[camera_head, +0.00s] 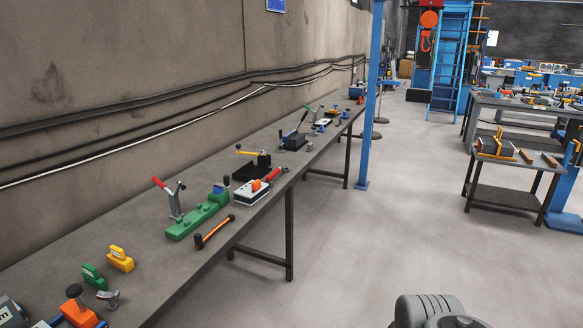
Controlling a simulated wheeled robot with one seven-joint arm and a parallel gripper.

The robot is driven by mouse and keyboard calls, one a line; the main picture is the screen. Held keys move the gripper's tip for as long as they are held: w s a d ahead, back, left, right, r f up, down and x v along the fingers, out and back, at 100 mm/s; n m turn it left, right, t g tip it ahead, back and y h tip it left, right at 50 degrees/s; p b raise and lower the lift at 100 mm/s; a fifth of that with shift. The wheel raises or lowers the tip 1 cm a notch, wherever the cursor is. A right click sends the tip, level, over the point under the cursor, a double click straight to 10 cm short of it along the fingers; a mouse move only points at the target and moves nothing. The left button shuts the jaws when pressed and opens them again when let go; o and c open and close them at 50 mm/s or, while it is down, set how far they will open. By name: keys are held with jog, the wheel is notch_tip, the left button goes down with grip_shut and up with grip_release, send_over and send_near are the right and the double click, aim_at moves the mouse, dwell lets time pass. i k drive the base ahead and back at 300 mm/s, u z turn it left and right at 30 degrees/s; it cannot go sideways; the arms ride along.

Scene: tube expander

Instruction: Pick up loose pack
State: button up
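No object in view can be surely told as the loose pack. On the long workbench (150,232) along the left wall, a small yellow block-like item (120,261) and a small green one (93,279) stand near the front left. A dark grey rounded part of my own arm shows at the bottom edge, right of the middle, over the floor and apart from the bench. My gripper's fingers are not seen.
The bench also holds a green fixture (194,221), a black-and-orange hammer (214,232), a white device with a red handle (252,191) and a black tray (251,171). A blue post (372,100) stands beside the bench. The middle floor is clear; a smaller table (510,170) stands right.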

aim_at(250, 192)
jog(key=i, duration=2.8)
jog(key=u, duration=3.65)
jog(key=i, duration=0.5)
jog(key=u, duration=0.05)
